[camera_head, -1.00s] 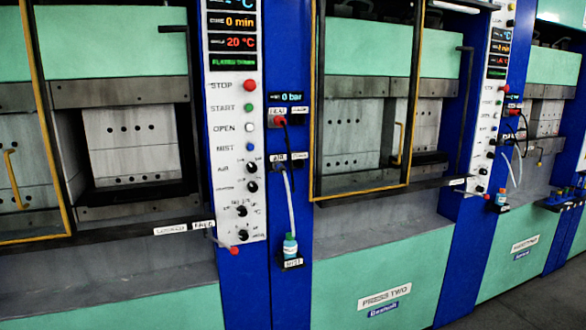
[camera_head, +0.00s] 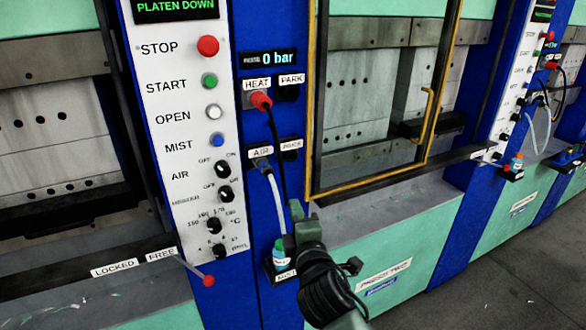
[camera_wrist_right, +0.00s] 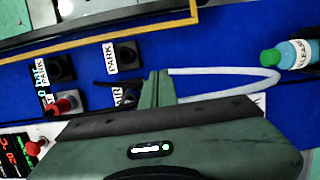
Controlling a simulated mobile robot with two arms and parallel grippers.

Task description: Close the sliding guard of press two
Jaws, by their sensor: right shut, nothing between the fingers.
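The sliding guard of press two is a yellow-framed clear panel (camera_head: 311,120) with a yellow upright handle (camera_head: 429,118) near its right side. It covers the left part of the press opening, and a strip of the opening to its right shows uncovered. The press two nameplate (camera_head: 384,274) is on the green front below. My right gripper (camera_head: 297,210) is shut and empty, in front of the blue column, left of and below the handle and apart from it. Its fingertips also show in the right wrist view (camera_wrist_right: 157,76). My left gripper is not in view.
A white control panel (camera_head: 180,110) with buttons and knobs stands at left. A red-knobbed lever (camera_head: 208,281) sticks out below it. A pale hose (camera_head: 276,200) and a small bottle (camera_head: 280,250) are close to my right gripper. Grey floor (camera_head: 500,275) is clear at lower right.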

